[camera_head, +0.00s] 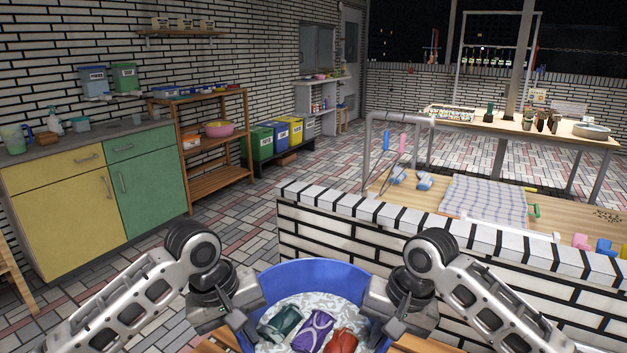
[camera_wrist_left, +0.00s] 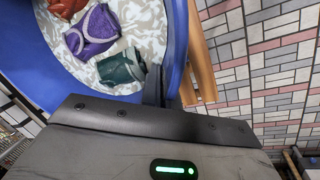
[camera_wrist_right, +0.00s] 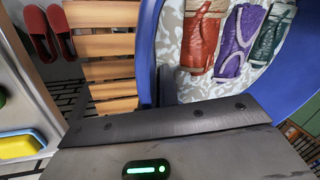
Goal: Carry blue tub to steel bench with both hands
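The blue tub (camera_head: 312,275) is at the bottom middle of the head view. It holds white-patterned contents with green (camera_head: 282,321), purple (camera_head: 314,331) and red (camera_head: 340,341) cloth bundles. My left gripper (camera_wrist_left: 155,88) is at one side of its rim and my right gripper (camera_wrist_right: 163,88) at the opposite side. Each appears shut on the rim, with a dark finger against the wall; the outer fingers are largely hidden. The tub appears level. I cannot tell for sure which surface is the steel bench; a grey metal-looking surface (camera_wrist_right: 22,85) shows in the right wrist view.
Wooden slats (camera_wrist_right: 108,45) lie beside the tub. A low brick wall (camera_head: 400,250) stands ahead right, with a wooden counter (camera_head: 440,205) behind it. Yellow and green cabinets (camera_head: 100,190) line the left. Open tiled floor (camera_head: 230,225) lies between. Red slippers (camera_wrist_right: 45,32) are near the slats.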

